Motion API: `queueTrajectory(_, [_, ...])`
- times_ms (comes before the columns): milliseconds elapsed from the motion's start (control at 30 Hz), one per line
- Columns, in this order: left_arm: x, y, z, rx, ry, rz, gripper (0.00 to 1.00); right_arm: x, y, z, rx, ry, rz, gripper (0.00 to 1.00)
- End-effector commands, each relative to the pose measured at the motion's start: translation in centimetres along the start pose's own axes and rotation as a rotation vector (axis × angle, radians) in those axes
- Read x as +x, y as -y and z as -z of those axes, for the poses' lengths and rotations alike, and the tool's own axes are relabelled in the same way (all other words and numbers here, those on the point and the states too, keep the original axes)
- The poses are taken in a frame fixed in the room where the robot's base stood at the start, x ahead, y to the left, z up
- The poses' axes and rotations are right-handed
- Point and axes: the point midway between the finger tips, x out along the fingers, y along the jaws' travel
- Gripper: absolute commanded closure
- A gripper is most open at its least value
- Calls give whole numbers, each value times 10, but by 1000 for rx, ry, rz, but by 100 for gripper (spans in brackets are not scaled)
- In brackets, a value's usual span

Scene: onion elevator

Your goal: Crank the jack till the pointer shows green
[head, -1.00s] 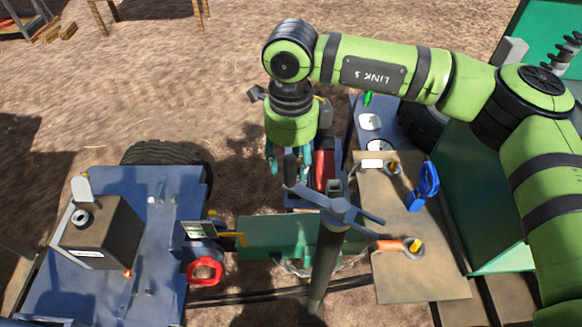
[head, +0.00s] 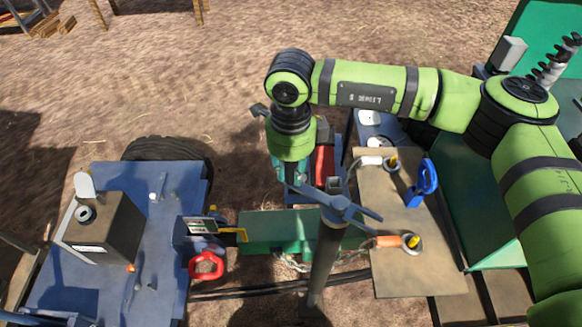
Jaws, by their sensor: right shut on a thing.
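My right gripper (head: 291,177) comes down from the green arm at the picture's centre. It is shut on a dark upright grip, mostly hidden by the fingers, behind the left end of a grey bladed crank-like top (head: 340,203). This top sits on a dark upright post (head: 325,258); I cannot tell whether the grip joins it. To the left, a small gauge-like plate (head: 202,226) has a yellow pointer-like bar (head: 234,234) at its right. Its colour zones are too small to read. My left gripper is not in view.
A red ring handle (head: 206,265) sits below the plate. A blue deck (head: 165,215) with a brown box (head: 104,228) is at left. A tan board (head: 405,275) at right carries a blue clamp-like part (head: 422,184) and an orange-handled part (head: 392,242). A chain hangs behind the post.

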Motion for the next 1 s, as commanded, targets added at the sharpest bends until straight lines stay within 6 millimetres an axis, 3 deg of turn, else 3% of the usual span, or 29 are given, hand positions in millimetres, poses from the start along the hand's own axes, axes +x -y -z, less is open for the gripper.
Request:
queueTrajectory(400, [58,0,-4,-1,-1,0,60,6,29,14,273,-6,4,100])
queueTrajectory(833, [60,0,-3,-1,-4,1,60,0,33,18,325,-10,4,100])
queueTrajectory(867, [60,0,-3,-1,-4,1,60,0,33,18,325,-10,4,68])
queueTrajectory(900, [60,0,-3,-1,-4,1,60,0,33,18,325,-10,4,52])
queueTrajectory(1000, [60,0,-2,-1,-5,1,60,0,33,17,324,-8,3,52])
